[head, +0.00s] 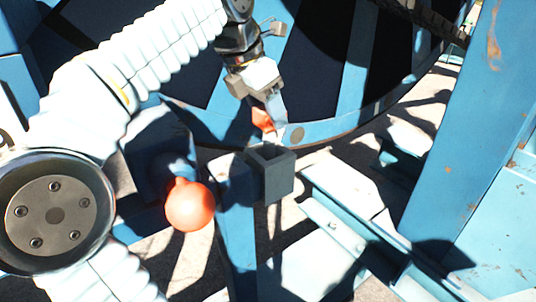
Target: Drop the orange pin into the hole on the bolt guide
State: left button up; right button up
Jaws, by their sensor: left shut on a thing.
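My left gripper (270,108) hangs at the upper middle, in front of the big blue reel. It is shut on the orange pin (262,119), of which only a small orange part shows at the fingertips. The rest of the pin is hidden by the gripper or too small to tell. A dark grey square block (279,178), open at the top, looks like the bolt guide. It stands just below the gripper, and the pin appears above its opening and apart from it. My right gripper is not in view.
An orange ball-shaped knob (190,206) sits left of the grey block, near a blue post (237,225). The blue reel (348,75) fills the back. Pale steel beams (345,232) lie at the lower right, and a large blue frame (462,120) stands at the right.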

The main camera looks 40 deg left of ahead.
pick_arm(q)
send_over(267, 159)
jog(key=f, duration=0.6)
jog(key=shift+w+a+b, duration=0.25)
jog(key=shift+w+b, duration=0.05)
jog(key=shift+w, duration=0.05)
jog(key=shift+f, duration=0.15)
jog(key=o, duration=1.4)
jog(key=shift+f+b, duration=0.2)
jog(key=shift+b, duration=0.45)
jog(key=shift+p+v, duration=1.6)
jog(key=shift+v, duration=5.5)
